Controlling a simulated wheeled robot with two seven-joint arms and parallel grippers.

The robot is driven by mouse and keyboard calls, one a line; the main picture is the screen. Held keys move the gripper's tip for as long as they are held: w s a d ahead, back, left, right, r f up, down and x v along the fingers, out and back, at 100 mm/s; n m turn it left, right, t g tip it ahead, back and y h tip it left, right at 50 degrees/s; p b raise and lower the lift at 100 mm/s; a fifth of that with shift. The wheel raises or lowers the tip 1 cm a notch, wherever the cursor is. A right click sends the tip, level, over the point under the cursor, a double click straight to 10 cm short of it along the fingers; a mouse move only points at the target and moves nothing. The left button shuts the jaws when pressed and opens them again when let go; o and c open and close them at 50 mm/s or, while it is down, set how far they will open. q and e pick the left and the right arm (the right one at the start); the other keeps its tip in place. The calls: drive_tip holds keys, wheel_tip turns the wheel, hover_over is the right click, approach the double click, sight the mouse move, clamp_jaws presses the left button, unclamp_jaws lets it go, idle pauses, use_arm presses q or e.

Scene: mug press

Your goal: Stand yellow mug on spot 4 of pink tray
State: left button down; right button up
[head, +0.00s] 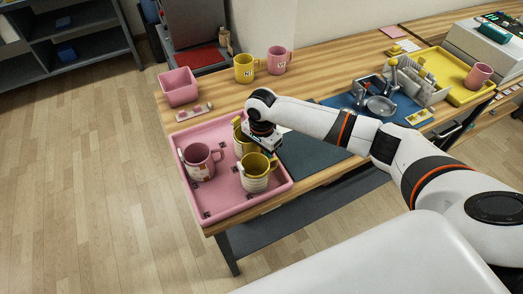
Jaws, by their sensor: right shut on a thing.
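The pink tray (224,207) lies at the front left of the wooden table. A pink mug (200,162) stands in its left part. A yellow mug (257,178) with a pale band stands in its front right part. Another yellow mug (240,144) is behind that one, at the tray's back right, partly hidden by my right gripper (264,146). My right gripper points down and appears shut on this rear yellow mug, which looks upright. Whether its base touches the tray is hidden. The spot numbers are too small to read. My left gripper is out of view.
A pink bin (179,87), a yellow mug (244,68) and a pink mug (278,60) stand behind the tray. To the right are a blue mat with a metal device (378,104), a grey rack and a yellow tray (462,92) with a pink mug. The tray's front left is clear.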

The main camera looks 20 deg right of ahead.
drive_tip(key=o, duration=0.9)
drive_tip(key=shift+f, duration=0.1)
wheel_tip(320, 180, up, 12)
drive_tip(key=shift+r+b, duration=0.15)
drive_tip(key=shift+b, duration=0.15)
drive_tip(key=shift+s, duration=0.1)
